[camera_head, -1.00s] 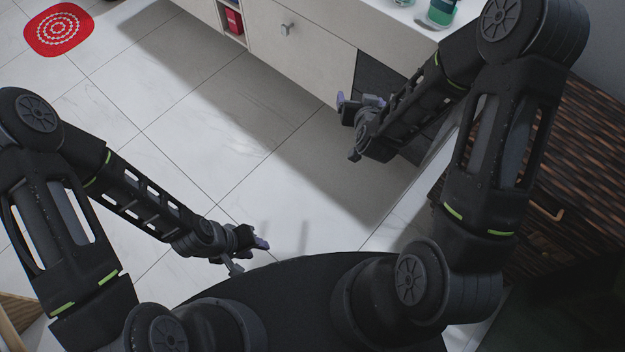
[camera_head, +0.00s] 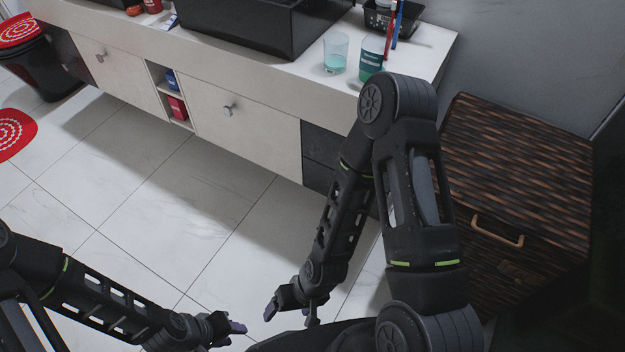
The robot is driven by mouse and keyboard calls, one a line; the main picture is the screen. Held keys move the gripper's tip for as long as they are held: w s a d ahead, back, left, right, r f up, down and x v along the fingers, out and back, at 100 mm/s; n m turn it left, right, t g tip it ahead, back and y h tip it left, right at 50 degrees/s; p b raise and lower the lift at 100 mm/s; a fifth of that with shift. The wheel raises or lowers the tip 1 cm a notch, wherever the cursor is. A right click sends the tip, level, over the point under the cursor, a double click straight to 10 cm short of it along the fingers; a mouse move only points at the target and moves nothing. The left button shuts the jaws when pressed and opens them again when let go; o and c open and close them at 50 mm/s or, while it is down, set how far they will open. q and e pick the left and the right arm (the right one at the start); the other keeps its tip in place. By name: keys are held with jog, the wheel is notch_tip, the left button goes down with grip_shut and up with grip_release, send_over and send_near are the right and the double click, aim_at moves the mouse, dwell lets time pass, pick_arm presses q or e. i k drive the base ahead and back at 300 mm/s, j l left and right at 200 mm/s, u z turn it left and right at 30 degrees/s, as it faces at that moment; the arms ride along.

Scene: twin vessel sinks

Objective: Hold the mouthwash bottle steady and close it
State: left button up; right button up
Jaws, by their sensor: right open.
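The mouthwash bottle (camera_head: 371,59), teal with a dark label, stands on the white counter at the upper right, beside a clear glass (camera_head: 336,53) with teal liquid. My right arm hides the bottle's lower front. Its cap is too small to make out. My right gripper (camera_head: 291,312) is open and empty, low in front of the cabinet and well below the counter. My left gripper (camera_head: 229,335) is at the bottom, left of the right one, with its fingers apart and nothing between them. Both grippers are far from the bottle.
A black basin (camera_head: 262,28) stands on the counter left of the glass. A dark basket with toothbrushes (camera_head: 396,20) is behind the bottle. The cabinet front (camera_head: 245,118) lies below. A woven brown chest (camera_head: 520,175) stands at the right.

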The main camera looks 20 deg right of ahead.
aim_at(376, 47)
jog(key=z, duration=1.2)
